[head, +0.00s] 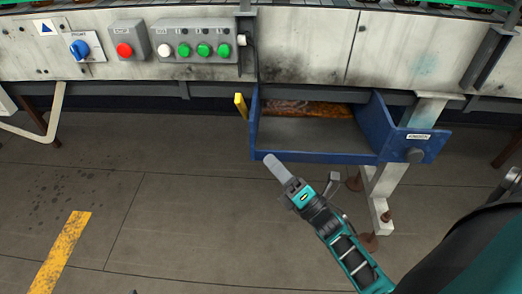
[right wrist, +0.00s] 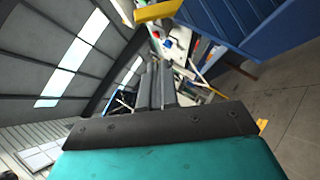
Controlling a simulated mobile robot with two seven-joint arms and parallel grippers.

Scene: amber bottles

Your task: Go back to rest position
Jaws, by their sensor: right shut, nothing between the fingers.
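My right gripper (head: 274,166) is shut and empty in the head view. Its arm reaches in from the lower right, and its grey fingertips are just in front of the blue drawer (head: 315,156), near its lower left corner. I cannot tell whether they touch it. In the right wrist view the closed fingers (right wrist: 156,88) point away from the camera. The blue drawer also shows at the upper right of the wrist view (right wrist: 265,22). My left gripper is in neither view.
A control panel with a red button (head: 125,50), green buttons (head: 203,50) and a blue rotary switch (head: 80,49) is on the conveyor's side wall. A yellow handle-like piece (head: 241,106) is at the drawer's left. A support leg (head: 382,195) stands right.

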